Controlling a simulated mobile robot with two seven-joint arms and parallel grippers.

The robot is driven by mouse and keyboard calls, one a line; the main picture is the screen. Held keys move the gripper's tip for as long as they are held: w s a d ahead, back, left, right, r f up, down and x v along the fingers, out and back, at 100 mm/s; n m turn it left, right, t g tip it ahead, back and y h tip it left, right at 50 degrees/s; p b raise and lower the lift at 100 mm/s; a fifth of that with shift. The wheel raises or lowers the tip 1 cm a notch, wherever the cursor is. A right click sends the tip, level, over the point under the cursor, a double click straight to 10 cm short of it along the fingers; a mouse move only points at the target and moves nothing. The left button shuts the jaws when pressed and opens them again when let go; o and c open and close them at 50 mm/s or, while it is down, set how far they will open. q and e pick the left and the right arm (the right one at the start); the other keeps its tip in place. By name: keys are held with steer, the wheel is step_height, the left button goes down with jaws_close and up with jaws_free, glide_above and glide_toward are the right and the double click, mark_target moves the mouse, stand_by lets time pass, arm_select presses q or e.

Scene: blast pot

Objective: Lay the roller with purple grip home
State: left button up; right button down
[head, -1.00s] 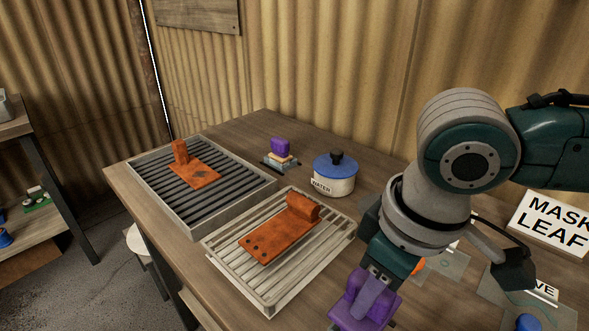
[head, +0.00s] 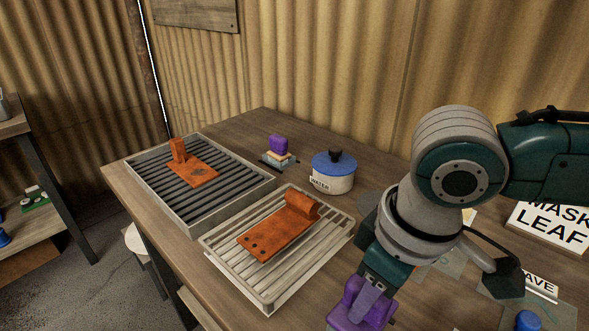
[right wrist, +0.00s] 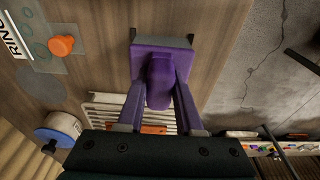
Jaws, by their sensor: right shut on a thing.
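My right gripper (head: 372,288) is at the bottom of the head view, pointing down and shut on the purple grip (head: 350,308) of the held tool. In the right wrist view the purple grip (right wrist: 160,80) sits between the two fingers, with a wide purple block and a grey part (right wrist: 200,42) at its far end. The roller itself is mostly hidden under the grip. The tool is over the front part of the table, to the right of the pale slatted tray (head: 270,308). My left gripper is not in view.
An orange plate (head: 275,232) lies on the pale tray. A dark slatted tray (head: 215,222) holds another orange piece (head: 192,174). Behind stand a purple-topped block (head: 278,144) and a blue-lidded water pot (head: 333,180). Labelled mats and a sign (head: 550,228) are at right.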

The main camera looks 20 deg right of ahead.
steer(key=shift+f, duration=0.2)
steer(key=shift+c, duration=2.4)
jaws_free()
steer(key=r, duration=0.2)
steer(key=r+p, duration=0.1)
steer(key=r, duration=0.2)
steer(key=s+r, duration=0.1)
steer(key=r, duration=0.2)
steer(key=shift+s+d+r+p, duration=0.1)
steer(key=shift+d+r+p, duration=0.15)
steer(key=shift+p, duration=0.1)
steer(key=shift+s+r, duration=0.1)
steer(key=shift+r, duration=0.55)
